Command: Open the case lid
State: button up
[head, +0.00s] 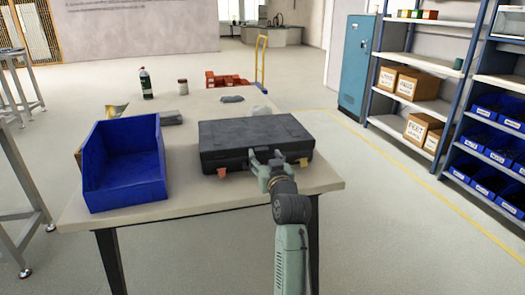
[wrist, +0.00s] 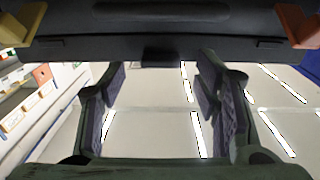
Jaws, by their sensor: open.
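A dark grey case (head: 255,135) lies flat on the table with its lid shut. My gripper (head: 265,157) is open and empty at the front of the case, between the two latches. In the wrist view, my gripper's fingers (wrist: 165,85) are spread apart, with the case front (wrist: 160,42) just beyond their tips. The latches show at that view's upper corners. Whether the fingers touch the case, I cannot tell.
The table (head: 200,205) also holds an empty blue bin (head: 125,190) left of the case. A dark bottle (head: 146,84) and a small jar (head: 183,87) stand farther back. A shelf rack (head: 415,105) stands off to the right. The floor between is clear.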

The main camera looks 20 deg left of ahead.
aim_at(262, 152)
jog(key=shift+x, duration=1.7)
grip_shut()
